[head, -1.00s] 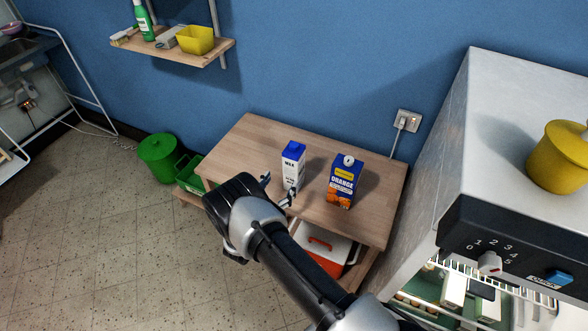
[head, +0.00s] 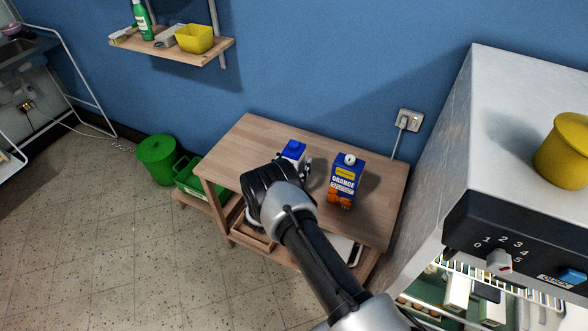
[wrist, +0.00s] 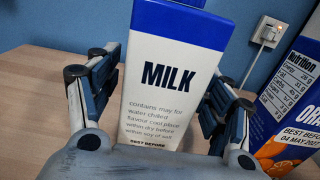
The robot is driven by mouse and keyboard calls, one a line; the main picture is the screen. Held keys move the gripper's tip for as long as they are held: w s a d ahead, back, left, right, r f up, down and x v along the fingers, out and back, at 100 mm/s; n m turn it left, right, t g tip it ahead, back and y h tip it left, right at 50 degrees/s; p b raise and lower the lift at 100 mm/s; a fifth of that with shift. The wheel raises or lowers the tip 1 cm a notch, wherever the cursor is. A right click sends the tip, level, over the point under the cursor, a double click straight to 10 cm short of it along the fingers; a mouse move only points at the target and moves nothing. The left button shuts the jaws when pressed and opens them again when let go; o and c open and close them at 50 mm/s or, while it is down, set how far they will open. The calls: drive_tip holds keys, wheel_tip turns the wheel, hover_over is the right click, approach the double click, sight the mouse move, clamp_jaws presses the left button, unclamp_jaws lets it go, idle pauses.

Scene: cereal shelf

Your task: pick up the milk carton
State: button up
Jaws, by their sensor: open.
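The milk carton (head: 294,150) is white with a blue top and stands upright on the wooden table (head: 232,150). In the head view my arm and gripper hide most of it. In the wrist view the carton (wrist: 172,90) fills the middle, with its MILK label facing the camera. My gripper (wrist: 160,100) is open, with one finger on each side of the carton. A gap shows on the left; on the right the finger is close to the carton, and I cannot tell if it touches.
An orange juice carton (head: 344,180) stands on the table just right of the milk; it also shows in the wrist view (wrist: 290,100). A blue wall (head: 300,60) is behind. A white appliance (head: 530,130) with a yellow pot (head: 565,152) stands at the right.

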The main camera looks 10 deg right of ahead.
clamp_jaws()
drive_tip(key=shift+r, duration=0.15)
idle(0.9)
